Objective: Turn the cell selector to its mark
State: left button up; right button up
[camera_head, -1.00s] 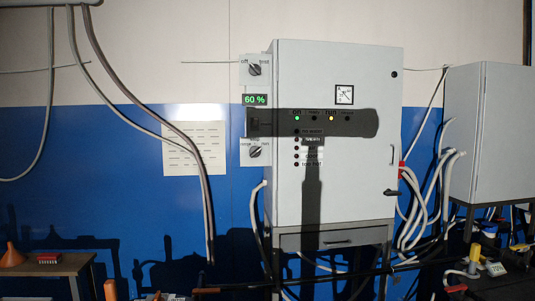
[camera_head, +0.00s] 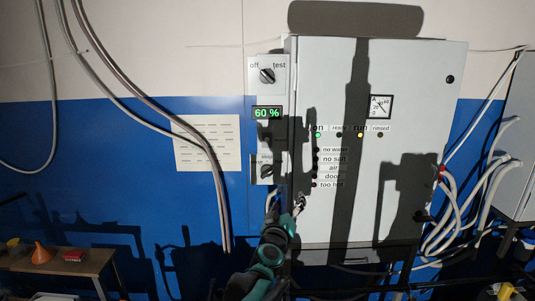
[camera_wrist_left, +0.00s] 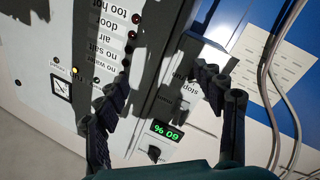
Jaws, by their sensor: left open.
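A narrow grey control strip is fixed at the cabinet's left side. Its upper knob (camera_head: 267,75) is marked off and test. Its lower knob (camera_head: 266,171) is partly in shadow, with small labels including stop. I cannot tell which knob is the cell selector. A green display (camera_head: 267,113) between them reads 60 %. My left gripper (camera_head: 292,203) is low in front of the cabinet's left edge, below and right of the lower knob. The turned left wrist view shows its two dark fingers (camera_wrist_left: 160,85) apart, nothing between them, one over the stop label. My right gripper is not in view.
The grey cabinet (camera_head: 430,150) has lit green and amber lamps and a dial (camera_head: 381,107). An orange funnel (camera_head: 42,253) stands on a bench at the lower left. Shadows cover parts of the cabinet.

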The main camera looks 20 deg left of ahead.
aim_at(267, 175)
pick_arm(q)
jog(key=w+a+r+n+y+p, duration=0.1)
jog(key=w+a+p, duration=0.1)
jog(key=w+a, duration=0.1)
jog(key=w+a+n+g+y+p, duration=0.1)
jog(key=w+a+n+y+p, duration=0.1)
jog(key=w+a, duration=0.1)
jog(key=w+a+r+n+y+p, duration=0.1)
jog(key=w+a+p, duration=0.1)
jog(key=w+a, duration=0.2)
jog(key=shift+w+a+r+n+g+y, duration=0.1)
jog(key=shift+a+r+n+g+y, duration=0.1)
jog(key=shift+a, duration=0.25)
jog(key=shift+a+r+n+g+y, duration=0.1)
jog(key=shift+a+r+n+g, duration=0.1)
jog(key=shift+a, duration=0.2)
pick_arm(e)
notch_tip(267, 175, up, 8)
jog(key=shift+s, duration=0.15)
pick_arm(q)
jog(key=c, duration=1.2)
